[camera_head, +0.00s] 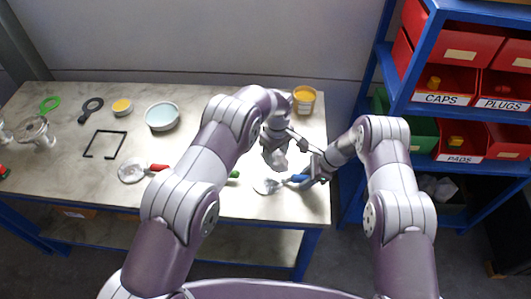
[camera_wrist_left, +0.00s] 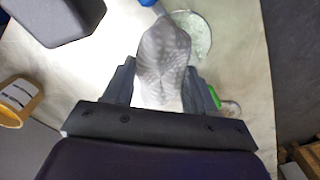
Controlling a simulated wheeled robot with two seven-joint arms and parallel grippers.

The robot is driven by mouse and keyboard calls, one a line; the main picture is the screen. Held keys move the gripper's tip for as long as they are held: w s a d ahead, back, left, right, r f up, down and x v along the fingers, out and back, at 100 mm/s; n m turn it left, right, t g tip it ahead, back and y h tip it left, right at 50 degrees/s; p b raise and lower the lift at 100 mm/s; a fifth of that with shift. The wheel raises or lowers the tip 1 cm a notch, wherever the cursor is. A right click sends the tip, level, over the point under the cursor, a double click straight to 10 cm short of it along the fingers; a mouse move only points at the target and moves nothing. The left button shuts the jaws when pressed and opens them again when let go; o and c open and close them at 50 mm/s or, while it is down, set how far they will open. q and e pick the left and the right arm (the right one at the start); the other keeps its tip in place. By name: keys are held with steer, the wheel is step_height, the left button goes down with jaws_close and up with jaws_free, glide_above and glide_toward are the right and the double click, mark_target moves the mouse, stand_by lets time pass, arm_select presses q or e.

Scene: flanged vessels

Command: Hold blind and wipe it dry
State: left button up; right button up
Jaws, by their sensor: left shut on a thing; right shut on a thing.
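My left gripper (camera_head: 274,143) is shut on a crumpled pale grey cloth (camera_wrist_left: 162,62), which hangs from its fingers in the head view. My right gripper (camera_head: 307,177), lower and to the right, is shut on the blue handle (camera_head: 296,179) of a blind. The blind's round pale disc (camera_head: 264,186) points left, below the cloth. In the left wrist view the speckled disc (camera_wrist_left: 199,38) lies just beyond the cloth and is partly hidden by it. I cannot tell whether cloth and disc touch.
A red-handled disc (camera_head: 131,170), black square frame (camera_head: 104,144), pale bowl (camera_head: 162,117) and yellow-topped tub (camera_head: 304,98) are on the table (camera_head: 75,183). A green handle (camera_head: 234,174) shows beside my left arm. A blue shelf (camera_head: 398,85) with red bins stands right.

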arm_select(q)
steer(key=shift+f, duration=3.6)
steer(key=shift+s+f, duration=0.15)
steer(key=shift+s, duration=0.4)
steer(key=shift+c, duration=0.4)
steer(key=shift+s+a, duration=0.2)
steer(key=shift+s, duration=1)
steer(key=shift+s+a, duration=0.2)
steer(key=shift+s, duration=0.95)
steer(key=w, duration=0.5)
steer(key=shift+w+a, duration=0.35)
steer(key=shift+a, duration=0.05)
steer(key=shift+s+a, duration=0.2)
steer(key=shift+s, duration=1.25)
steer(key=shift+s+a, duration=0.2)
steer(key=shift+s, duration=1.2)
steer(key=shift+w+a, duration=0.25)
steer(key=shift+w, duration=1.15)
steer(key=shift+w+a, duration=0.2)
steer(key=shift+w, duration=1.15)
steer(key=shift+s+a, duration=0.2)
steer(key=shift+s, duration=1.15)
steer(key=shift+s+a, duration=0.15)
steer(key=shift+s, duration=1.2)
steer(key=shift+w+a, duration=0.2)
steer(key=shift+w, duration=1.15)
steer(key=shift+w+a, duration=0.2)
steer(key=shift+w, duration=1.35)
step_height(320, 180, up, 8)
